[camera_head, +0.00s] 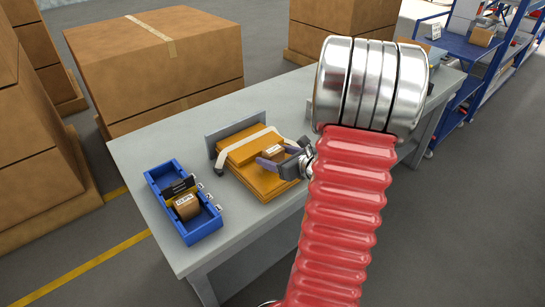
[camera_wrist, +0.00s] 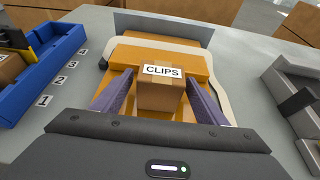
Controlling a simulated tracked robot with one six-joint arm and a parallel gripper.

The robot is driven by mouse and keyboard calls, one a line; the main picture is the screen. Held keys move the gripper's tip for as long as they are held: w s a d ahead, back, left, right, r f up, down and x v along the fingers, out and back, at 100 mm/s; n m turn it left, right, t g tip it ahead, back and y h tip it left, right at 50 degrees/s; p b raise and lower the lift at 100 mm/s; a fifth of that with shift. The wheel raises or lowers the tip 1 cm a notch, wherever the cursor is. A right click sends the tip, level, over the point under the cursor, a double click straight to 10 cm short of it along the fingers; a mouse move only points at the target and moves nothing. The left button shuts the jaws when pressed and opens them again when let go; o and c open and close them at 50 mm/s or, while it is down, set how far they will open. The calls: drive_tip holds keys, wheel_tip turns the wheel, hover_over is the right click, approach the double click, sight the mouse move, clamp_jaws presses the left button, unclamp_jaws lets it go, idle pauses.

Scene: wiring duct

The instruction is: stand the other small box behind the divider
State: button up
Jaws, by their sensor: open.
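A small cardboard box labelled CLIPS (camera_wrist: 161,90) sits on an orange stack (camera_wrist: 120,57); it also shows in the head view (camera_head: 272,152). My gripper (camera_wrist: 160,75) is open, with one purple finger on each side of the box. I cannot tell whether either finger touches it. A blue tray (camera_head: 211,229) stands left of the stack, with numbered tags along its near right side. A black divider (camera_head: 178,187) stands across the tray. Another small labelled box (camera_head: 187,208) is inside the tray, on the near side of the divider, with a yellow piece between them.
A grey upright plate (camera_head: 222,132) stands behind the orange stack. A grey tray with a black piece (camera_wrist: 296,102) shows at right in the wrist view. Large cartons (camera_head: 155,62) stand beyond the grey table (camera_head: 137,152). Bare tabletop lies between blue tray and stack.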

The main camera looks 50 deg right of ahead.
drive_tip(key=v, duration=1.1)
drive_tip(key=shift+s, duration=0.2)
drive_tip(key=shift+a+r, duration=0.1)
idle(0.3)
drive_tip(key=w+a+r+n+g+y, duration=0.2)
drive_tip(key=a+n+g+y, duration=0.1)
drive_tip(key=a+n, duration=0.8)
drive_tip(key=w+a+r+n+g+y, duration=0.15)
drive_tip(key=a+n+g+y, duration=0.35)
drive_tip(key=a, duration=0.9)
drive_tip(key=s+a+r+n+h, duration=0.3)
drive_tip(key=a+n, duration=0.2)
drive_tip(key=n, duration=0.5)
drive_tip(key=s+a+r+n+h, duration=0.3)
drive_tip(key=a+n, duration=0.3)
drive_tip(key=n, duration=0.5)
drive_tip(key=shift+s+h, duration=0.3)
drive_tip(key=shift+s, duration=0.25)
drive_tip(key=shift+r, duration=0.1)
